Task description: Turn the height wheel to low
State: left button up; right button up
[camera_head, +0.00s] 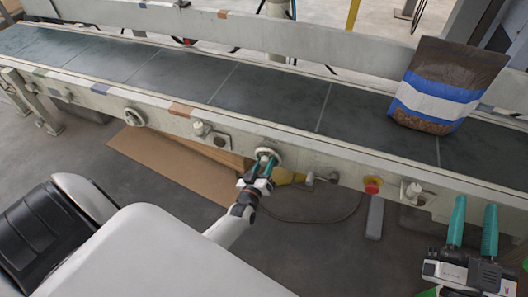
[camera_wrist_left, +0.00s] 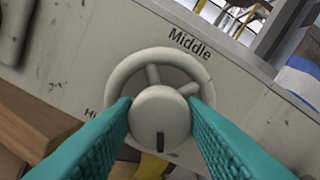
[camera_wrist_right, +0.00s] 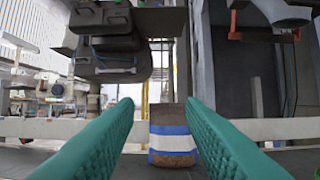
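The height wheel (camera_head: 267,158) is a pale round handwheel on the conveyor's front side rail. In the left wrist view the wheel (camera_wrist_left: 149,63) shows spokes and a round hub (camera_wrist_left: 160,119) with a black mark near its lower edge. The word "Middle" (camera_wrist_left: 189,44) is above the rim; a label starting with "Hi" is partly hidden at lower left. My left gripper (camera_wrist_left: 160,105) is at the wheel, its teal fingers open on either side of the hub; contact is unclear. No "low" label is visible. My right gripper (camera_head: 473,226) is open and empty at the right.
A brown bag with blue and white bands (camera_head: 443,86) stands on the dark conveyor belt (camera_head: 260,88). Along the side rail are another round wheel (camera_head: 134,117), a knob (camera_head: 200,129), a red button (camera_head: 372,185) and a further knob (camera_head: 412,190). Cardboard (camera_head: 172,160) lies below.

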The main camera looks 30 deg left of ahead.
pick_arm(q)
jog(key=shift+o, duration=0.7)
jog(key=shift+s, duration=0.15)
jog(key=p+v, duration=0.2)
jog(key=v, duration=0.3)
jog(key=p, duration=0.1)
send_near(265, 164)
jog(key=shift+f+v, duration=0.1)
jog(key=shift+v, duration=0.55)
jog(key=shift+f+v, duration=0.15)
jog(key=shift+v, duration=0.5)
pick_arm(e)
notch_tip(265, 164, down, 12)
jog(key=s+d+g+h, duration=0.1)
jog(key=d+g+h, duration=0.1)
jog(key=g, duration=0.6)
jog(key=shift+s+d+r+h, duration=0.15)
jog(key=shift+s+r+h, duration=0.05)
jog(key=shift+s+h, duration=0.15)
pick_arm(q)
jog(key=shift+a, duration=0.15)
